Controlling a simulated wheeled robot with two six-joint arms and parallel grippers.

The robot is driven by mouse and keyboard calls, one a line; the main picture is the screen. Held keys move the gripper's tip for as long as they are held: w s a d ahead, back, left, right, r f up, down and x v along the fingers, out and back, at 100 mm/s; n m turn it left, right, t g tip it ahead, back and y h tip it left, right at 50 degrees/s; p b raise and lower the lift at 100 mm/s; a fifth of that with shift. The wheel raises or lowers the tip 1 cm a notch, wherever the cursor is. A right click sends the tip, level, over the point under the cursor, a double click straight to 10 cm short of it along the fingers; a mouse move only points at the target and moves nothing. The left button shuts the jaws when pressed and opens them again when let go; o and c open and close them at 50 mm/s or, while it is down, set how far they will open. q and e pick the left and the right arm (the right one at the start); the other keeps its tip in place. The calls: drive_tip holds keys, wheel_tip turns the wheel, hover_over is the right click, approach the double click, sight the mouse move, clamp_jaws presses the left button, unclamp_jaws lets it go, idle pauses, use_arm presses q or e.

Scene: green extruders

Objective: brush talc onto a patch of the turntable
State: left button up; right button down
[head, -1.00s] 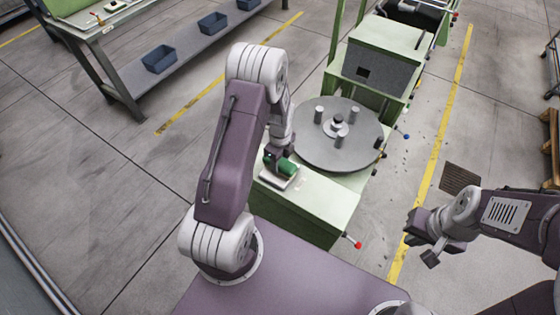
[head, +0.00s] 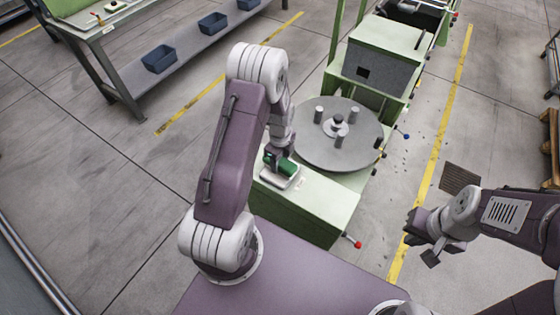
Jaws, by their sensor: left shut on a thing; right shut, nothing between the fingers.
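The turntable (head: 310,151) is a round grey disc on the green machine, with several short grey posts and a dark-topped hub in its middle. My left gripper (head: 276,158) is low over the machine's near green top, just left of the turntable. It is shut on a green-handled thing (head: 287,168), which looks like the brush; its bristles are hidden. The green thing is at a small pale tray (head: 279,182), apparently the talc tray. I cannot tell whether they touch, and no talc can be made out. My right gripper (head: 424,240) is shut and empty, right of the machine.
Posts stand up from the turntable. A grey box-like guard (head: 381,72) rises behind it. A red-knobbed lever (head: 357,244) sticks out at the machine's near corner. A workbench with blue bins (head: 159,59) stands at upper left. The green top right of the tray is clear.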

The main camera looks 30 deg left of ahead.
sight(280, 161)
use_arm(q)
drive_tip(key=shift+r+p, duration=3.05)
drive_tip(key=shift+r, duration=0.5)
drive_tip(key=shift+f, duration=0.1)
